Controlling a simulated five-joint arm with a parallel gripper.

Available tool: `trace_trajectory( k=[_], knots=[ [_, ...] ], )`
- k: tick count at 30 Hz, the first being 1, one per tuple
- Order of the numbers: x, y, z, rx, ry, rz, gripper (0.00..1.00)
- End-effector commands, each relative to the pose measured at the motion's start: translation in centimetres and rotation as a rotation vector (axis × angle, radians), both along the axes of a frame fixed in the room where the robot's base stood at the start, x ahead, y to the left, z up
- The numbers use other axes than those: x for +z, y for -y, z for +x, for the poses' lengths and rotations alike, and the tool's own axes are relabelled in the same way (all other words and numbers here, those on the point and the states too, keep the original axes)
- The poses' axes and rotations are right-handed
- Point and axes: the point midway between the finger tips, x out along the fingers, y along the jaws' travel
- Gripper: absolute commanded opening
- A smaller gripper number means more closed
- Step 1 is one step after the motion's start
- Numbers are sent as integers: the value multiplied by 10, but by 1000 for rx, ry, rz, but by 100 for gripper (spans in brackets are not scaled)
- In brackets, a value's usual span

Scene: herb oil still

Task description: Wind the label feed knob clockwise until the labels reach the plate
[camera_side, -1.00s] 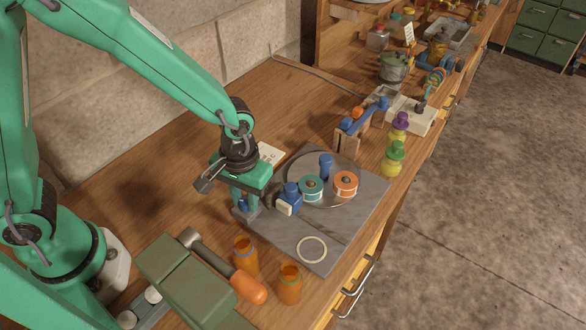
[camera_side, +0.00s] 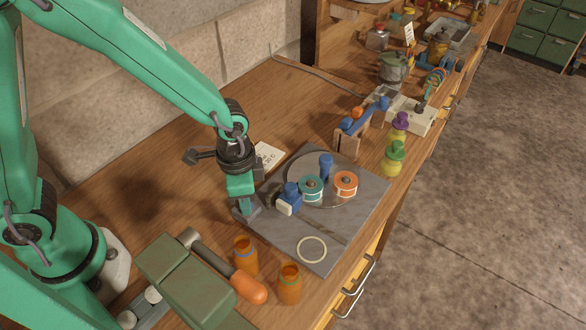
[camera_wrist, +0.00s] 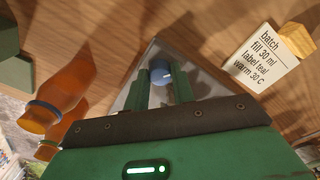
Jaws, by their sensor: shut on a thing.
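My gripper (camera_side: 245,207) points down at the left corner of the grey labelling base (camera_side: 345,232). In the wrist view its fingers (camera_wrist: 160,88) are closed around a small blue knob (camera_wrist: 160,72) with a pale mark on top. The side view does not show the knob clearly behind the fingers. On the base's round disc (camera_side: 300,168) stand a teal reel (camera_side: 311,189) and an orange reel (camera_side: 346,183), with a blue post (camera_side: 326,165) behind. A blue block with a white face (camera_side: 288,200) stands just right of my gripper. I cannot tell where the label strip ends.
A card (camera_wrist: 262,58) reads "batch, fill 30 ml, label teal, warm 30 C". A pale ring (camera_side: 312,249) lies on the base. Green- and purple-topped bottles (camera_side: 393,158) stand beyond.

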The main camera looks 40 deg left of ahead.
Motion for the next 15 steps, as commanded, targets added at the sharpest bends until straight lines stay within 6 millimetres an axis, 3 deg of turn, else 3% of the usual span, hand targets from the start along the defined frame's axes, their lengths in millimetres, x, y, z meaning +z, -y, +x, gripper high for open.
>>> trace_trajectory(
  k=[15],
  knots=[
    [0,1,-3,-500,17,4,2]
  ],
)
